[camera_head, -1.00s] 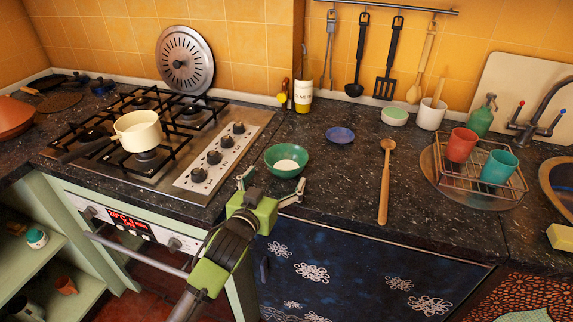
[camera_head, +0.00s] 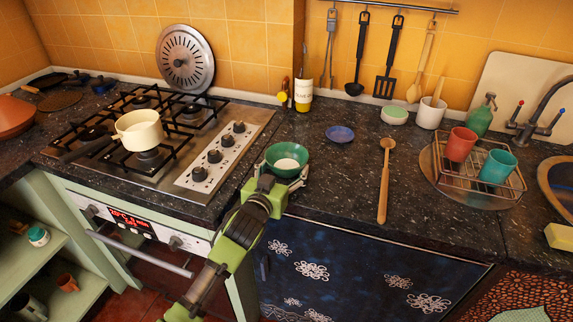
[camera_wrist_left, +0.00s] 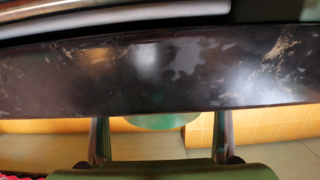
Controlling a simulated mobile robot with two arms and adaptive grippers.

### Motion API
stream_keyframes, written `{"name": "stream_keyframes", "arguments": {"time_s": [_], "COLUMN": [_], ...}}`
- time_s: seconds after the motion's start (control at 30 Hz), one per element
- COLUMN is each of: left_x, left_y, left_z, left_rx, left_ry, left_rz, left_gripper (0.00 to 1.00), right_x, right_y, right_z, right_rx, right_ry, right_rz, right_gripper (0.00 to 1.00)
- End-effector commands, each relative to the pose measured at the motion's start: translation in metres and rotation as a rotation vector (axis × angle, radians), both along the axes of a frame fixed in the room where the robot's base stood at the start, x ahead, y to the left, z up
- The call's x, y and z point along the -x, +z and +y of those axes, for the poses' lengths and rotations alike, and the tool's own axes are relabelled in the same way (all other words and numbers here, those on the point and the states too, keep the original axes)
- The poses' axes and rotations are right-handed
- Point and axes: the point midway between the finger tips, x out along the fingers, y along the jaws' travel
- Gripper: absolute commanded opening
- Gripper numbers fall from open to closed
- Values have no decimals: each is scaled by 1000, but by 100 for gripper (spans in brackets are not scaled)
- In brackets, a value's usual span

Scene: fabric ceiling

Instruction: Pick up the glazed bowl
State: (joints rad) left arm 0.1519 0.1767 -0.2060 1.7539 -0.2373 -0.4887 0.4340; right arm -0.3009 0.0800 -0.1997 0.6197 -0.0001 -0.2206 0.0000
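The green glazed bowl (camera_head: 286,161), pale inside, stands upright on the dark counter right of the hob. My left gripper (camera_head: 281,174) is at the bowl's near side, with one finger to its left and one to its right. In the left wrist view, part of the green bowl (camera_wrist_left: 163,122) shows between the two spread fingers (camera_wrist_left: 160,140), with a gap on each side. The gripper is open and holds nothing. My right gripper is not in view.
A hob (camera_head: 150,150) with a cream pot (camera_head: 138,131) is to the left. A small blue dish (camera_head: 340,134), a wooden spoon (camera_head: 384,185) and a wire rack (camera_head: 485,172) with cups are to the right. Counter between bowl and spoon is mostly clear.

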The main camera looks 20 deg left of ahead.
Motion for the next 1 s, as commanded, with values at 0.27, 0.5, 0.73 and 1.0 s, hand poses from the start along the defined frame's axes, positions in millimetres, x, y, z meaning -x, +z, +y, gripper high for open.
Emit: {"name": "stream_keyframes", "arguments": {"time_s": [0.27,0.5,0.73,1.0], "left_x": [0,-1,12,71], "left_y": [2,13,49,100], "left_z": [0,0,-1,-6], "left_rx": [0,0,1,2], "left_ry": [0,0,-1,-1], "left_rz": [-5,-8,-8,-5], "left_gripper": [28,28,28,21], "right_x": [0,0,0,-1], "right_y": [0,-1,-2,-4], "right_z": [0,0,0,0], "right_rx": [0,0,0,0], "right_ry": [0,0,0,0], "right_rz": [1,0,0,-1], "right_gripper": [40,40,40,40]}}
